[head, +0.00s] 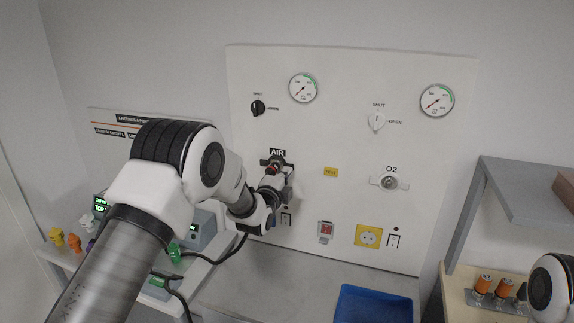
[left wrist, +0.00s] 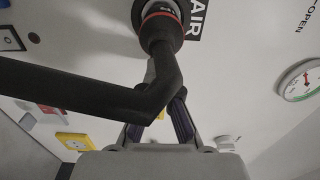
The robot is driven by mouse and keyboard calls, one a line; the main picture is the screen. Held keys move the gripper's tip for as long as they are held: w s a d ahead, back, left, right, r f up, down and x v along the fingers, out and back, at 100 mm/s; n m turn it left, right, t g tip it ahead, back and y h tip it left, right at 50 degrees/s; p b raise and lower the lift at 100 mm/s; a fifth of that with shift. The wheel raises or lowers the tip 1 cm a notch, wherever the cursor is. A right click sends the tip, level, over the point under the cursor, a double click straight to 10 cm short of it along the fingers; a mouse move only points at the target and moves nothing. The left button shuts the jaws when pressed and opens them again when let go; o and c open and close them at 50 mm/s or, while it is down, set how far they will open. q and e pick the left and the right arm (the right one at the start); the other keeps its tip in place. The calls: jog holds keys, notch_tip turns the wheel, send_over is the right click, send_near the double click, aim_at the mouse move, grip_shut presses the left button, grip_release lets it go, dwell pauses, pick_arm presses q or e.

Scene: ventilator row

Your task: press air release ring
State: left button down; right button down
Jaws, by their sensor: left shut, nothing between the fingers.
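The air outlet (head: 277,161) sits under the AIR label on the white wall panel. In the left wrist view a black plug with a thin red ring (left wrist: 164,14) is seated at the outlet, and a black elbow and hose (left wrist: 70,92) run down and left from it. My left gripper (head: 284,186) is at the panel just below the outlet, shut and empty. In the left wrist view its fingers (left wrist: 157,108) are partly hidden behind the elbow; whether they touch the ring or plug I cannot tell. My right gripper is out of view.
The O2 outlet (head: 389,183), two gauges (head: 303,88), a black valve knob (head: 257,108) and a white one (head: 377,121) are on the panel. A yellow socket (head: 368,236) and a red switch (head: 326,230) sit lower. A blue tray (head: 374,305) lies below.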

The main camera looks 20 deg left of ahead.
pick_arm(q)
jog(key=shift+w, duration=0.7)
